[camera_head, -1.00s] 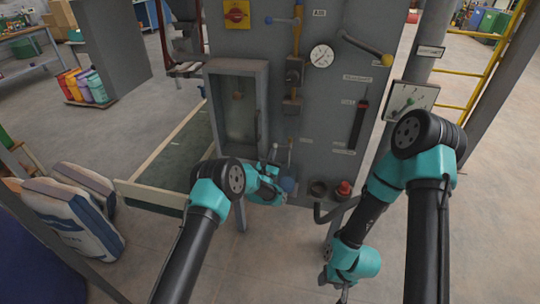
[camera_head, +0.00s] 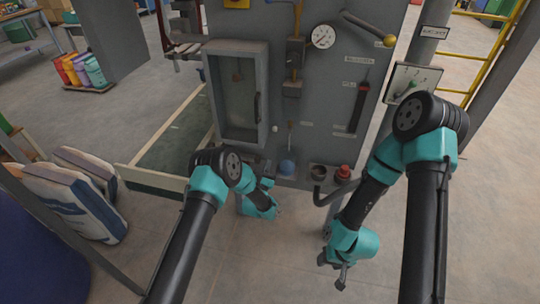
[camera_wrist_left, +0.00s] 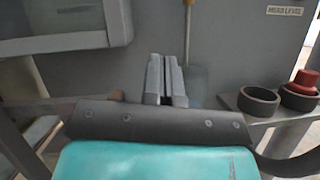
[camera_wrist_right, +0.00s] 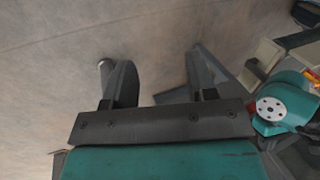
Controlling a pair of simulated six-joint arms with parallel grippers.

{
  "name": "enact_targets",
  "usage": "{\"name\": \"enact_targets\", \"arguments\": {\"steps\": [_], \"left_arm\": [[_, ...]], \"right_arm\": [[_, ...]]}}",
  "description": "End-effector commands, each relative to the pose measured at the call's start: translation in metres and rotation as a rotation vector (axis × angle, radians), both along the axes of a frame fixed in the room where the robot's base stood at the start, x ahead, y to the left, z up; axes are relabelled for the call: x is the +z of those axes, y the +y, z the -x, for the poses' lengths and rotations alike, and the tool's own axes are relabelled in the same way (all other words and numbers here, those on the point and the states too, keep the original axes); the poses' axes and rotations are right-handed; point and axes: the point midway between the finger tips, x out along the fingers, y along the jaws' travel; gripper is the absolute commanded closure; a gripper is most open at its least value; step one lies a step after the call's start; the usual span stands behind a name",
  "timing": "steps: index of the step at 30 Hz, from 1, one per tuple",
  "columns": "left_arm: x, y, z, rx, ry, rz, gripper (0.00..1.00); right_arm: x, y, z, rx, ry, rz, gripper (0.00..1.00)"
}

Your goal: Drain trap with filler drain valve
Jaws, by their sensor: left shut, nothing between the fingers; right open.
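My left gripper (camera_head: 270,183) is shut and empty, in front of the lower edge of the grey filler cabinet (camera_head: 320,85). In the left wrist view its closed fingers (camera_wrist_left: 167,78) point at the cabinet face, just left of a blue-grey rounded part (camera_wrist_left: 194,86) with a yellowish stem above it. That blue part (camera_head: 288,168) sits low on the cabinet in the head view, below a small upright lever (camera_head: 290,136). I cannot tell which part is the drain valve. My right gripper (camera_head: 342,278) is open and empty, pointing down over the floor; its fingers (camera_wrist_right: 160,85) are spread apart.
A dark round cup (camera_head: 318,170) and a red knob (camera_head: 343,172) sit right of the blue part. A framed recess (camera_head: 238,95), a gauge (camera_head: 323,37) and a yellow-ended handle (camera_head: 389,41) are on the cabinet. Filled sacks (camera_head: 75,200) stand at left. The floor in front is clear.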

Motion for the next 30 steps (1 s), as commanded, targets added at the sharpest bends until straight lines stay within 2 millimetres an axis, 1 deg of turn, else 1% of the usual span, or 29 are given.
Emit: {"name": "enact_targets", "arguments": {"steps": [1, 4, 13, 17, 19, 20, 23, 29, 30], "left_arm": [[-0.003, 0.001, 0.004, 0.000, 0.002, -0.001, 1.00], [-0.005, 0.002, 0.009, 0.000, 0.000, 0.000, 1.00], [-0.005, 0.003, 0.010, 0.000, 0.000, 0.000, 1.00], [-0.006, 0.005, 0.010, 0.008, 0.007, -0.018, 1.00], [-0.008, 0.009, 0.010, 0.024, 0.018, -0.056, 1.00], [-0.010, 0.012, 0.010, 0.035, 0.025, -0.081, 1.00], [-0.017, 0.025, 0.010, 0.079, 0.061, -0.204, 1.00], [-0.041, 0.062, 0.022, 0.151, 0.161, -0.581, 1.00], [-0.047, 0.071, 0.026, 0.156, 0.180, -0.662, 1.00]], "right_arm": [[0.000, 0.000, 0.000, 0.000, 0.000, 0.000, 0.48], [0.000, 0.000, 0.000, 0.000, 0.000, 0.000, 0.48], [0.000, 0.000, 0.000, 0.000, 0.000, 0.000, 0.49], [-0.001, 0.001, -0.005, -0.018, -0.007, 0.001, 0.61], [-0.004, 0.002, -0.014, -0.054, -0.023, 0.002, 0.68], [-0.006, 0.003, -0.020, -0.077, -0.034, 0.003, 0.71], [-0.013, 0.008, -0.048, -0.193, -0.081, -0.001, 0.81], [-0.026, 0.023, -0.129, -0.533, -0.229, -0.072, 1.00], [-0.028, 0.026, -0.145, -0.604, -0.260, -0.097, 1.00]]}}
